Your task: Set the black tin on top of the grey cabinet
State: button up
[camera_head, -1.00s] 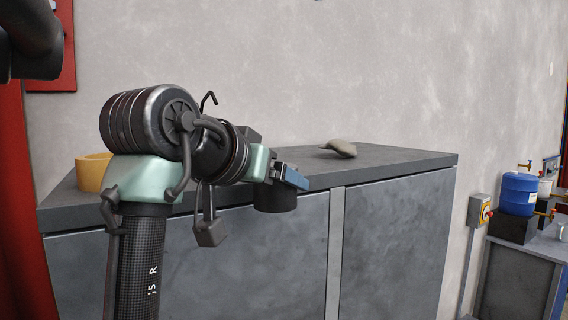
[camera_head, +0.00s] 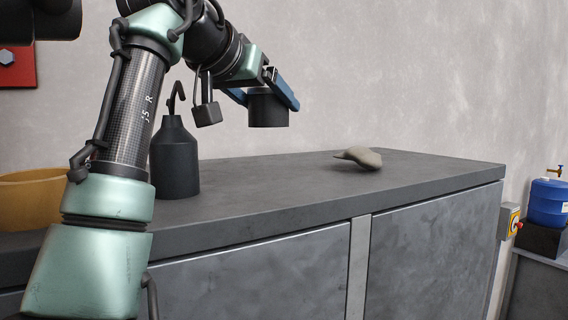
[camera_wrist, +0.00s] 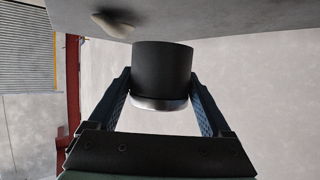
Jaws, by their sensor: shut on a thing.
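The black tin (camera_head: 267,110) is a short dark cylinder held by my gripper (camera_head: 285,92). In the wrist view the tin (camera_wrist: 163,70) sits between the two blue fingers of my gripper (camera_wrist: 160,92), which touch its sides. In the head view the tin is in the air above the grey cabinet (camera_head: 440,180), with visible wall behind it and a gap to the cabinet's dark top. The cabinet top shows at the upper edge of the wrist view, upside down.
A grey-beige stone-like object (camera_head: 360,158) lies on the cabinet top, right of the tin. A dark bottle with a hooked spout (camera_head: 175,160) and a tan bowl (camera_head: 30,198) stand at the left.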

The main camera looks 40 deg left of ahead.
aim_at(259, 126)
jog(key=shift+s+d+f, duration=0.25)
jog(key=shift+s+f, duration=0.15)
jog(key=shift+f, duration=0.15)
jog(key=shift+s+d+f, duration=0.2)
jog(key=shift+s+f, duration=0.2)
jog(key=shift+f, duration=0.1)
jog(key=shift+w+a+f+p, duration=0.15)
jog(key=shift+f+p, duration=0.1)
jog(key=shift+f, duration=0.3)
jog(key=shift+w+a+f+p, duration=0.1)
jog(key=shift+f+p, duration=0.1)
jog(key=shift+f, duration=0.35)
jog(key=shift+w+f, duration=0.2)
jog(key=shift+f, duration=0.4)
jog(key=f, duration=0.1)
jog(key=f+p, duration=0.1)
jog(key=shift+s+d+f, duration=0.15)
jog(key=shift+s+f, duration=0.15)
jog(key=shift+w+f, duration=0.25)
jog(key=shift+f, duration=0.15)
